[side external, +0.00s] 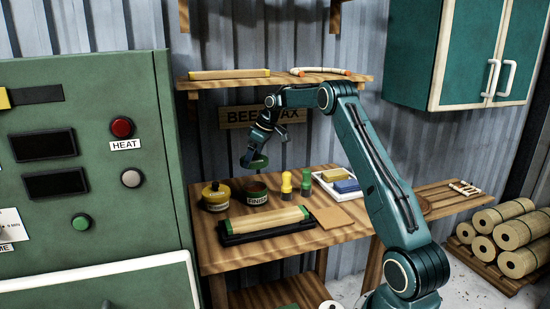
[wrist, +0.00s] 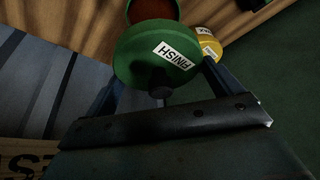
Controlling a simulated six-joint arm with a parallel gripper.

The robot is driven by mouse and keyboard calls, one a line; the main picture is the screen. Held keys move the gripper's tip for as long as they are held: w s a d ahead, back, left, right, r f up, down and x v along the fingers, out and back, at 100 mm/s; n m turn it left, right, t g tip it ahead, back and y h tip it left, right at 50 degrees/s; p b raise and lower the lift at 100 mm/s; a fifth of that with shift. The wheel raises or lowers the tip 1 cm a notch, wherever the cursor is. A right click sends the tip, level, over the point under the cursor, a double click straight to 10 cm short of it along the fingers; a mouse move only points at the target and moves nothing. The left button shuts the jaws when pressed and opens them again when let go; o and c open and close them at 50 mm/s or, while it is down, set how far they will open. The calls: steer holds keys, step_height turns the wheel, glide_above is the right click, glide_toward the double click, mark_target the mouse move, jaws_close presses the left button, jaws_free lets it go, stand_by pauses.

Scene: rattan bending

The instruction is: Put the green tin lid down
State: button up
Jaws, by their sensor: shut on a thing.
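The green tin lid (wrist: 150,55) with a white FINISH label fills the upper middle of the wrist view. My gripper (wrist: 160,92) is shut on the small dark knob of the lid. In the side view my gripper (side external: 255,154) holds the lid (side external: 258,163) in the air above the bench, apart from the tin below. The dark green FINISH tin (side external: 256,194) stands upright on the bench. In the wrist view the tin (wrist: 128,14) is open, with reddish-brown contents, partly hidden by the lid.
A yellow tin (side external: 215,197) stands left of the green one. Two small bottles (side external: 287,186) and a white tray (side external: 340,192) with blocks are to the right. A black holder (side external: 240,237) with a wooden piece lies in front, beside a tan sheet (side external: 331,217). A shelf (side external: 278,82) is above.

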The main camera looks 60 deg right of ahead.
stand_by(0.4)
steer(key=shift+s+d+r+m, duration=0.25)
steer(key=shift+s+r+m, duration=0.15)
steer(key=shift+s+m, duration=0.3)
steer(key=s+d+r+m+h, duration=0.2)
steer(key=s+r+m+h, duration=0.2)
steer(key=s+m, duration=0.6)
steer(key=r+m+g+h, duration=0.1)
steer(key=m+g, duration=0.3)
steer(key=m, duration=0.3)
glide_above(332, 214)
steer(key=a, duration=0.1)
steer(key=f, duration=1.9)
steer(key=shift+s+a+f, duration=0.2)
steer(key=shift+f, duration=0.2)
steer(key=shift+f, duration=0.15)
steer(key=o, duration=0.7)
